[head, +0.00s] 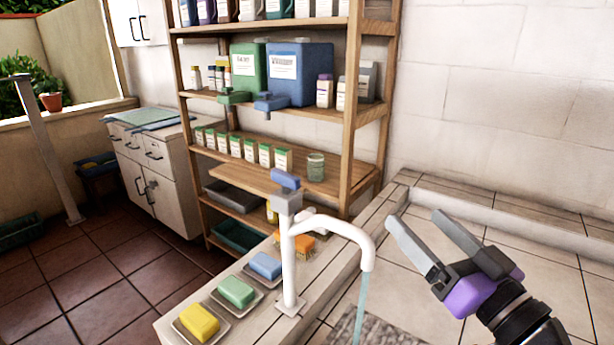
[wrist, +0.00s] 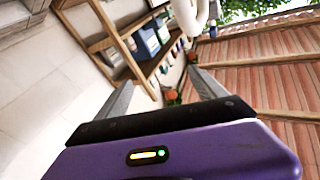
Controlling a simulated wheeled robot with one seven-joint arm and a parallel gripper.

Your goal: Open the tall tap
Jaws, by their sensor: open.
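The tall tap (head: 289,250) is white and stands upright on the tiled ledge, with a curved spout. Its blue lever handle (head: 285,180) sits on a grey block at the top. A pale bluish stream (head: 361,305) runs down from the spout's mouth. My gripper (head: 414,218) is open and empty, to the right of the spout and apart from it, with its fingers pointing up and left. In the wrist view, part of the white spout (wrist: 201,14) shows at the top, beyond the open fingers; the lever is hard to make out there.
Yellow (head: 198,322), green (head: 236,291) and blue (head: 265,265) soaps lie in dishes left of the tap. An orange brush (head: 298,243) lies behind it. A wooden shelf (head: 352,110) with bottles and canisters stands behind.

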